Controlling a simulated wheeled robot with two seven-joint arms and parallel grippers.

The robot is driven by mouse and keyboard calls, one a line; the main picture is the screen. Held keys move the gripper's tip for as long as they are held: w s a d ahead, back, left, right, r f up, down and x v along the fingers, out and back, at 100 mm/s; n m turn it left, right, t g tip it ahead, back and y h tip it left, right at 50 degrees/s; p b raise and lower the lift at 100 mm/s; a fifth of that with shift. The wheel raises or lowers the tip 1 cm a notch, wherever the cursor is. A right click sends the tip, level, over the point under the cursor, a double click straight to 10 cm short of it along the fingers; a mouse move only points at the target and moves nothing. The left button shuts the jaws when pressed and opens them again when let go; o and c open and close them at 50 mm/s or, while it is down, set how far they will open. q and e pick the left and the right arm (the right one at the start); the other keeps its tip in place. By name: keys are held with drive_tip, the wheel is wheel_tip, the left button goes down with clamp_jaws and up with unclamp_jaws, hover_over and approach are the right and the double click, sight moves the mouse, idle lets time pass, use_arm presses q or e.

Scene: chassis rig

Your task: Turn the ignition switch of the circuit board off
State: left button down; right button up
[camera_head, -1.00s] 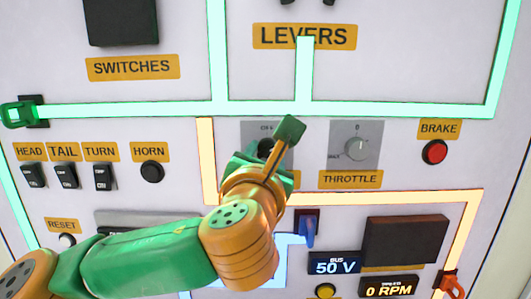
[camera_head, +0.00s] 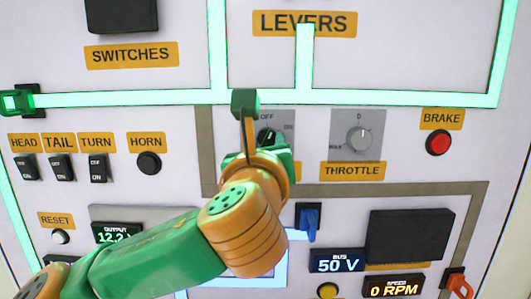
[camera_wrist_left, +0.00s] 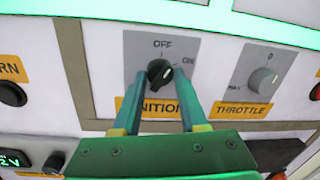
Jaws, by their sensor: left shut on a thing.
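The ignition switch is a black round knob (camera_wrist_left: 160,73) on a grey plate (camera_wrist_left: 140,45) marked OFF at the top and ON to the right. Its label is partly hidden by my fingers. Its white mark points up and slightly right in the left wrist view. In the head view the knob (camera_head: 268,134) shows just above my wrist. My left gripper (camera_wrist_left: 158,82) is shut on the knob, one green-tipped finger on each side. My right gripper is not in view.
The throttle knob (camera_head: 359,139) is close on the right, with the red brake button (camera_head: 438,142) beyond. The horn button (camera_head: 149,162) and several rocker switches are on the left. A blue lever (camera_head: 307,222) is below. Displays read 50 V and 0 RPM.

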use_arm(q)
drive_tip(key=n+b, duration=0.1)
drive_tip(key=n, duration=0.2)
drive_tip(key=shift+n+b, duration=0.7)
drive_tip(key=shift+n, duration=0.6)
drive_tip(key=shift+r+y, duration=0.1)
drive_tip(key=shift+y, duration=0.2)
